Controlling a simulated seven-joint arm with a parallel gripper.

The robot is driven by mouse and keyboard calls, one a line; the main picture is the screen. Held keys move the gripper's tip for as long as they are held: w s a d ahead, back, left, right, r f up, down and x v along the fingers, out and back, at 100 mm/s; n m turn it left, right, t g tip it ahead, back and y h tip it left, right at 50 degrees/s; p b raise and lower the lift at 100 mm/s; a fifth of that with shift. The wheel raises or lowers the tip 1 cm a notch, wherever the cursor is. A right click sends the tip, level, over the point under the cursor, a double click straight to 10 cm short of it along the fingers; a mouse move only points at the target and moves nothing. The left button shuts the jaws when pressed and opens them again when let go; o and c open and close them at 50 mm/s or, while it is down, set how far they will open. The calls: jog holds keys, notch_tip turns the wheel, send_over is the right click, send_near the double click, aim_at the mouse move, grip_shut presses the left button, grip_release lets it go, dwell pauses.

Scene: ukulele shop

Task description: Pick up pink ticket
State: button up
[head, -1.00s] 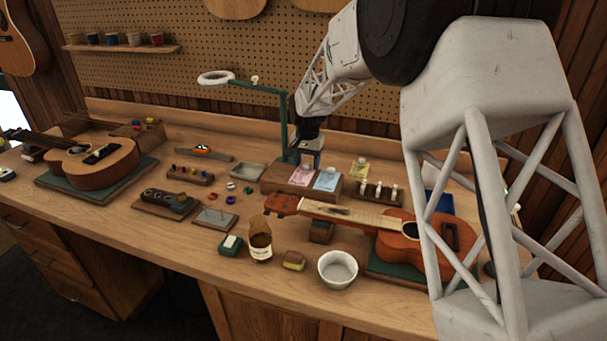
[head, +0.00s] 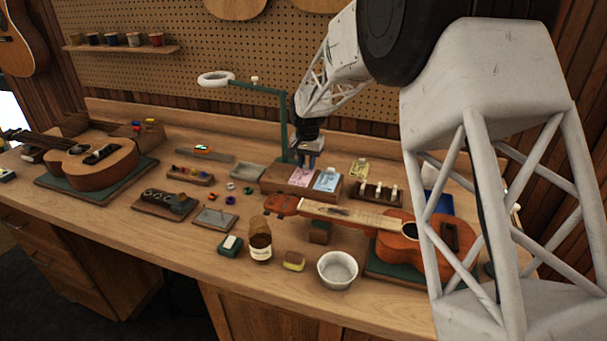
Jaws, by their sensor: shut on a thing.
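The pink ticket (head: 301,177) stands in the wooden holder (head: 275,180) at the back middle of the bench. A blue ticket (head: 327,180) stands just to its right in the same holder. My gripper (head: 308,164) is directly over the pink ticket, pointing down, with its fingers at the ticket's top edge. It is shut on the pink ticket. The fingers are small in the head view and cover part of the ticket's top.
A yellow ticket (head: 358,168) is behind and to the right. A green lamp post (head: 284,125) rises close to the left of my gripper. A ukulele (head: 400,235) lies in front on the right. A grey tray (head: 247,172) sits left of the holder.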

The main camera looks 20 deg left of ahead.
jog(key=shift+r, duration=0.8)
notch_tip(320, 180, up, 2)
jog(key=shift+r, duration=0.1)
jog(key=s+d+r, duration=0.1)
jog(key=s+d, duration=0.7)
jog(key=s, duration=0.5)
jog(key=shift+s, duration=0.4)
jog(key=shift+r, duration=0.1)
